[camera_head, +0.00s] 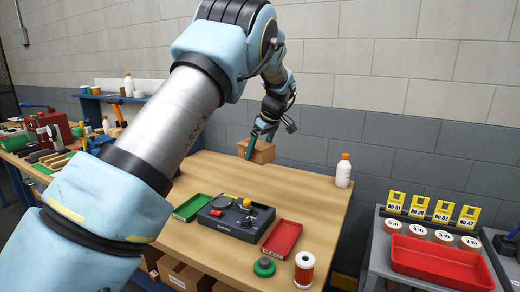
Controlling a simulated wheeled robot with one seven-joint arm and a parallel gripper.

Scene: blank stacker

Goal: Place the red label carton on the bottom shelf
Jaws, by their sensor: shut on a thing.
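My gripper (252,147) is at the far side of the wooden table, pointing down, shut on a small brown carton (265,154). The carton is held above the table's back edge near the wall. No red label can be made out on it at this size. Below the table's front left edge, brown cartons (186,275) stand on a lower level, partly hidden by the tabletop and my arm. Whether that level is the bottom shelf cannot be told.
The table (300,190) holds a green tray (190,208), a grey device (236,217), a red tray (282,238), a red-and-white cylinder (304,270), a green round part (264,267) and a white bottle (343,171). A grey cart with a red bin (440,262) stands right. Mid-back tabletop is clear.

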